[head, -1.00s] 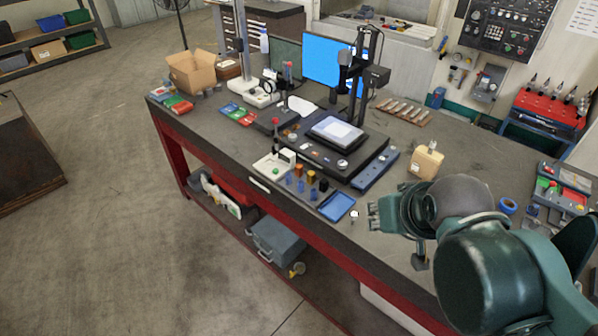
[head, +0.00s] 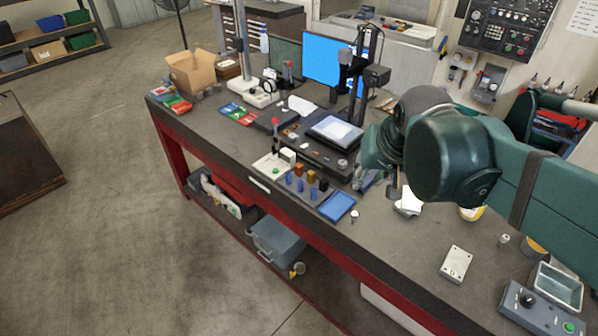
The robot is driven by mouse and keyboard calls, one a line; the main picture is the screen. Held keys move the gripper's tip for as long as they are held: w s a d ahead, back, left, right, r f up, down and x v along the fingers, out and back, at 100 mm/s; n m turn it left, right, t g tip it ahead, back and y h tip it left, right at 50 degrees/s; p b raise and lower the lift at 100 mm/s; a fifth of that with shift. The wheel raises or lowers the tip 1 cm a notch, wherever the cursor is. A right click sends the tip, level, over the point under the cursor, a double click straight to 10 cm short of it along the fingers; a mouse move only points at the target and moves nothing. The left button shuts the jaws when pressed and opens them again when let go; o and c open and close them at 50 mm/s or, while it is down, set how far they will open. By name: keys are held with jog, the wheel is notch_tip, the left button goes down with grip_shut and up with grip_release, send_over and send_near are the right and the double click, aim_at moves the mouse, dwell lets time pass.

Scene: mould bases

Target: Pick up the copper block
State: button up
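Two small copper-orange blocks stand among small blue and dark pieces near the front edge of the bench. One copper block (head: 298,170) is further back, and the other copper block (head: 311,177) is to its right and nearer the edge. I cannot tell which one the task names. My gripper (head: 366,163) is to the right of them, by the right side of the black machine base, apart from both blocks. Its fingers are small and partly hidden by my wrist, so I cannot tell whether they are open or shut. I see nothing held.
A blue tray (head: 337,206) lies right of the blocks, with a small white-topped piece (head: 354,216) beside it. The black machine base with its screen (head: 337,130) stands behind.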

jog(key=w+a+m+g, duration=0.1)
jog(key=w+a+m, duration=0.15)
jog(key=w, duration=0.85)
jog(key=m+g+b, duration=0.3)
jog(key=m+g, duration=0.1)
jog(key=g, duration=0.1)
send_over(299, 165)
jog(key=f, duration=2.3)
jog(key=shift+s+d, duration=0.15)
jog(key=shift+s, duration=0.15)
jog(key=shift+w+f, duration=0.2)
jog(key=shift+f, duration=0.25)
jog(key=shift+f, duration=0.1)
jog(key=shift+f, duration=1.2)
jog(key=shift+f, duration=0.1)
